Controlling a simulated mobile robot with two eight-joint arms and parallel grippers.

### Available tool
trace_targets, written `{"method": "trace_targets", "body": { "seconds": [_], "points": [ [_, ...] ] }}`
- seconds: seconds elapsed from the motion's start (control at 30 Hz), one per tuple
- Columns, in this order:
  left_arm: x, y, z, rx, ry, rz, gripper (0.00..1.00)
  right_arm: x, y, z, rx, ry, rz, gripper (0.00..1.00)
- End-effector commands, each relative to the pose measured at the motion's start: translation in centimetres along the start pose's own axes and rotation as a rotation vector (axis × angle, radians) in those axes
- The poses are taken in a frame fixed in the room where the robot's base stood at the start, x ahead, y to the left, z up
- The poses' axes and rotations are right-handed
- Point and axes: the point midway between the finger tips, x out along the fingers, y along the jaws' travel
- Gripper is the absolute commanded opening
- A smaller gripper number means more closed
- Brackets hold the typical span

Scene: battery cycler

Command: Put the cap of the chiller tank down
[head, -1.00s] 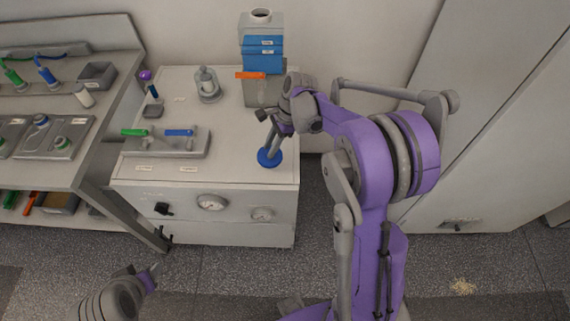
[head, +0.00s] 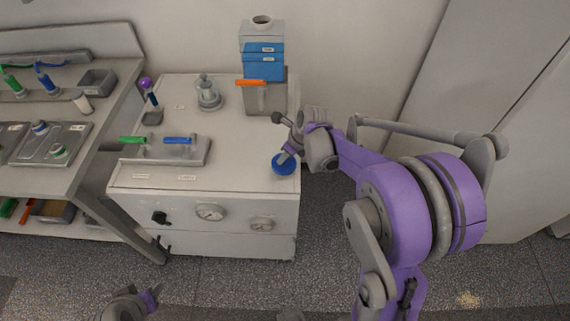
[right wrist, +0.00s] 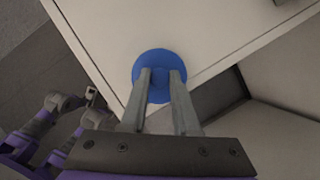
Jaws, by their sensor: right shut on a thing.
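The cap (head: 284,165) is a round blue disc. My right gripper (head: 287,155) is shut on it and points down from above. In the head view the cap appears over the front right corner of the white cabinet's top (head: 235,158). In the right wrist view both fingers (right wrist: 160,78) grip the middle of the cap (right wrist: 153,58), close to the cabinet's edges. I cannot tell whether the cap touches the top. My left gripper (head: 154,292) shows only partly at the bottom left, away from the cabinet; its jaw opening is unclear.
A grey and blue stack (head: 263,65) with an open neck and an orange lever (head: 251,83) stands at the back.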

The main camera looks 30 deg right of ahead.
Motion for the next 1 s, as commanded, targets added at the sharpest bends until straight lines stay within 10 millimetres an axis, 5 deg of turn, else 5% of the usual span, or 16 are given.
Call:
{"method": "trace_targets", "body": {
  "seconds": [0.3,0.67,0.7,0.8,0.87,1.0],
  "points": [
    [0.3,0.0,0.3,0.0,-0.003,0.0,0.5,3.5,0.0,-1.5,-0.001,0.0,0.001,0.0],
    [0.5,0.0,0.5,0.0,-0.004,0.0,0.5,3.9,0.0,-1.6,-0.001,0.001,0.001,0.0],
    [0.6,0.0,0.6,0.0,-0.004,0.0,0.5,4.0,0.0,-1.7,-0.001,0.001,0.001,0.31],
    [0.5,0.0,0.5,0.0,-0.004,0.0,0.5,3.9,0.0,-1.6,-0.002,0.0,0.001,0.49],
    [0.5,0.0,0.5,0.0,-0.004,0.0,0.5,3.9,0.0,-1.6,-0.002,0.0,0.001,0.59],
    [0.5,0.0,0.5,0.0,-0.004,0.0,0.5,3.9,0.0,-1.6,-0.002,0.0,0.001,0.59]
  ]
}}
